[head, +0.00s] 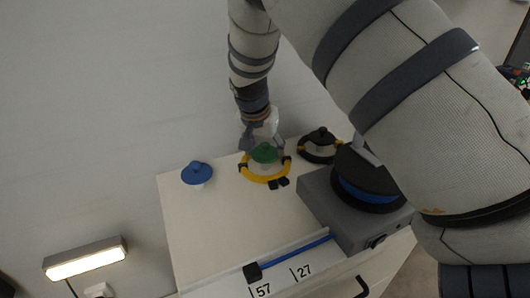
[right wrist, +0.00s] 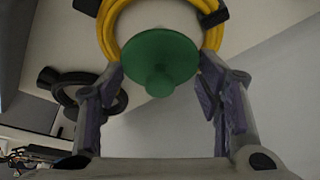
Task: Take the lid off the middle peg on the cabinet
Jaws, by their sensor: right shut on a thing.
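A green lid (head: 264,153) with a knob sits at the middle peg of the white cabinet (head: 215,225). It also shows in the right wrist view (right wrist: 158,60). A yellow ring (head: 262,180) with dark blocks lies around the foot of that peg. My right gripper (head: 262,138) reaches down behind the lid. In the right wrist view its fingers (right wrist: 160,88) are shut on the lid's rim from both sides. The peg under the lid is hidden, so I cannot tell whether the lid is raised. My left gripper is not in view.
A blue lid (head: 197,172) sits on the left peg. A grey box (head: 330,208) with a dark disc stands at the right. A blue bar (head: 298,254) lies along the front.

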